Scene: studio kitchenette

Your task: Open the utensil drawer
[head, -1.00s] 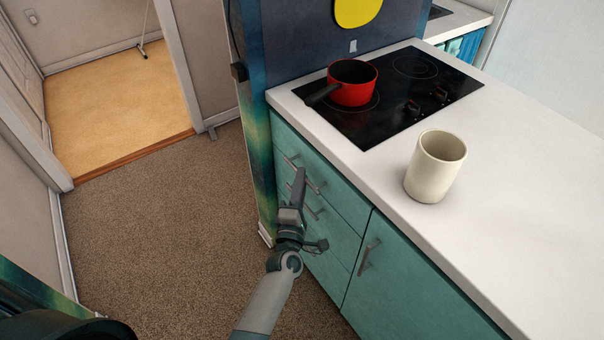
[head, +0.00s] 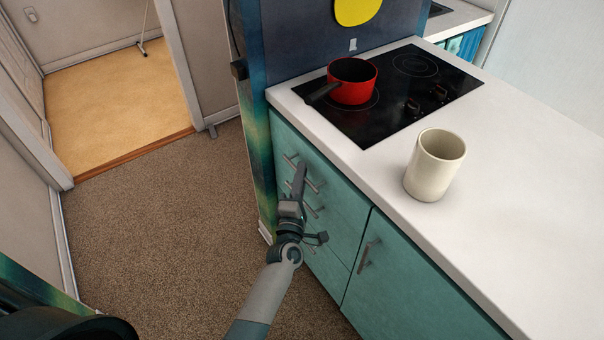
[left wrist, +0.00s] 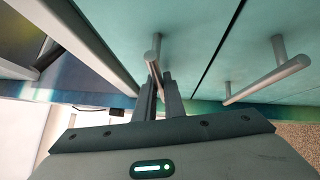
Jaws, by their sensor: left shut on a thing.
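The teal top drawer (head: 335,190) sits just under the white countertop and looks closed, its front flush with the cabinet. Its grey bar handle (head: 313,187) also shows in the left wrist view (left wrist: 154,57). My left gripper (head: 301,168) is at this handle. In the left wrist view the fingers of my left gripper (left wrist: 161,80) are shut on the bar, one on each side. The gripper hides part of the handle in the head view. My right gripper is not in view.
Lower drawer handles sit below, one showing in the left wrist view (left wrist: 268,78). A cupboard door handle (head: 367,257) is to the right. A red pot (head: 354,82) stands on the black cooktop (head: 415,85), and a cream mug (head: 434,166) on the countertop (head: 510,190). Carpet (head: 160,220) at left is clear.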

